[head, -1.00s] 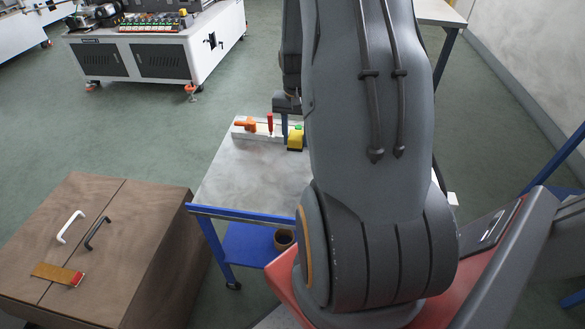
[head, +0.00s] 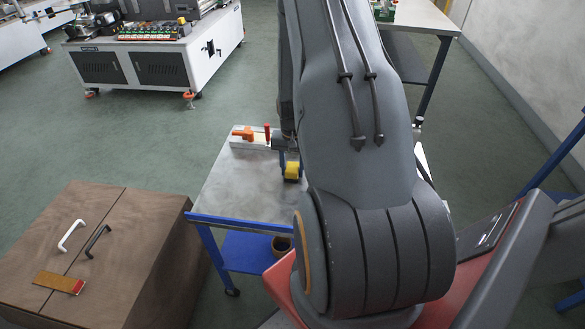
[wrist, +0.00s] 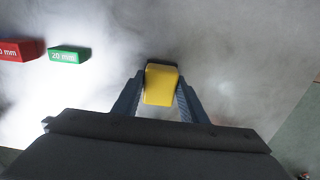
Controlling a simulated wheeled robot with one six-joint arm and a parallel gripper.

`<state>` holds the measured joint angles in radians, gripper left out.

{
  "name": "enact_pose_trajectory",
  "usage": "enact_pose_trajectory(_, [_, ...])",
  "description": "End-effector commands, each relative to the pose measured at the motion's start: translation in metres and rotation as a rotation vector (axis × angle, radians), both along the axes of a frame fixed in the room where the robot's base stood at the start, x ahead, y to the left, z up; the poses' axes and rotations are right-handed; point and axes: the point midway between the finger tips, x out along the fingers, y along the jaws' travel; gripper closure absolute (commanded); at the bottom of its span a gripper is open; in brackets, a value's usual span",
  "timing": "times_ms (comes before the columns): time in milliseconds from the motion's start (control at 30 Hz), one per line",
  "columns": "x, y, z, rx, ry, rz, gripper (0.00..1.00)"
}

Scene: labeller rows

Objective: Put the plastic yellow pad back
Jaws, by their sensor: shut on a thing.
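The yellow pad (head: 292,171) is a small block over the grey top of the cart (head: 235,185). My gripper (wrist: 160,92) is shut on it, with one blue finger on each side of the pad (wrist: 161,80) in the wrist view. I cannot tell whether the pad touches the cart top. A white rack (head: 240,144) at the back of the cart holds an orange piece (head: 244,133) and a red piece (head: 267,132). My arm hides the rack's right part.
A red block (wrist: 20,50) and a green block marked 20 mm (wrist: 68,54) show at left in the wrist view. A brown cabinet (head: 130,240) stands left of the cart, with an orange-brown item (head: 55,282) on it. The cart's front half is clear.

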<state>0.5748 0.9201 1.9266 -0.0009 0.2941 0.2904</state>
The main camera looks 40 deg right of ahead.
Motion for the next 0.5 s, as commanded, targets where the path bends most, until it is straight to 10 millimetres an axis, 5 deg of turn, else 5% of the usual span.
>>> enact_pose_trajectory(300, [0.0002, 0.0001, -0.0040, 0.000, 0.000, 0.000, 0.85])
enact_pose_trajectory(333, [0.0001, 0.0001, -0.0032, 0.000, 0.000, 0.000, 0.56])
enact_pose_trajectory(400, [0.0001, 0.0001, -0.0029, 0.000, 0.000, 0.000, 0.45])
enact_pose_trajectory(500, [0.0000, 0.0001, -0.0028, 0.000, 0.000, 0.000, 0.43])
